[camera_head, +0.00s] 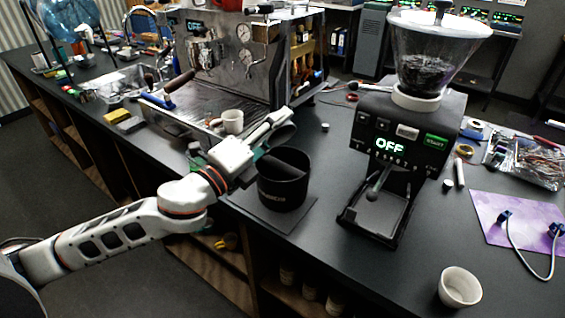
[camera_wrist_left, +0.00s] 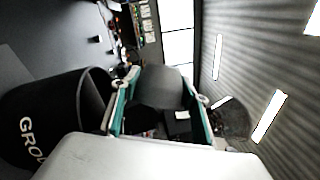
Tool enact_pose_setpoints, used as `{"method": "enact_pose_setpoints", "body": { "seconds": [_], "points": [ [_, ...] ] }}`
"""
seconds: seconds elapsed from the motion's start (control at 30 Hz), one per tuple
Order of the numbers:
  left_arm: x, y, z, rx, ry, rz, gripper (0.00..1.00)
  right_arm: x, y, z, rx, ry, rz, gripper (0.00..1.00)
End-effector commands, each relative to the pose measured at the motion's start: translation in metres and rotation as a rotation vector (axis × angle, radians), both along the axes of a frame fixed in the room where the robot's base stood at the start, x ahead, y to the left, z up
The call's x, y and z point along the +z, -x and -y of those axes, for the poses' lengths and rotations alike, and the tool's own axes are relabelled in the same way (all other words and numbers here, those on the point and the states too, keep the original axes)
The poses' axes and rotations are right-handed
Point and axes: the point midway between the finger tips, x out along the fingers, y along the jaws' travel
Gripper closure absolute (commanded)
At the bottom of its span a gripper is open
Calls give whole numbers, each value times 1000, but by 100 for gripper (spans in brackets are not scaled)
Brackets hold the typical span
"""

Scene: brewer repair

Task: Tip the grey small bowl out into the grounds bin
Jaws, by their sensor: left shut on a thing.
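The grounds bin (camera_head: 283,190) is a black round tub with lettering, standing on a dark mat on the counter. It also shows in the wrist view at the left (camera_wrist_left: 60,118), where part of its lettering reads. My left gripper (camera_head: 272,127) is above the bin's far-left rim, shut on the grey small bowl (camera_head: 284,136). The bowl looks steeply tilted on its side in the head view, partly hidden by the fingers. In the wrist view the bowl (camera_wrist_left: 165,86) sits between the two green-edged fingers. Its contents cannot be made out. My right gripper is not in view.
A grinder (camera_head: 408,140) reading OFF stands right of the bin. An espresso machine (camera_head: 240,60) stands behind, with a white cup (camera_head: 232,121) in front of it. Another white cup (camera_head: 460,287) is at the front right. Bare counter lies between bin and grinder.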

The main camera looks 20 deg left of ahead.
Motion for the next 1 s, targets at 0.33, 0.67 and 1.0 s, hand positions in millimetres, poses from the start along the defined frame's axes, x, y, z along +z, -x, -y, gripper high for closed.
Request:
{"method": "enact_pose_setpoints", "body": {
  "seconds": [0.33,0.67,1.0],
  "points": [
    [0,1,2,0,-34,32,82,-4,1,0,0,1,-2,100],
    [0,3,3,0,-68,62,82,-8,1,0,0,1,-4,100],
    [0,4,4,0,-102,94,82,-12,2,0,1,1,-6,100]
  ]
}}
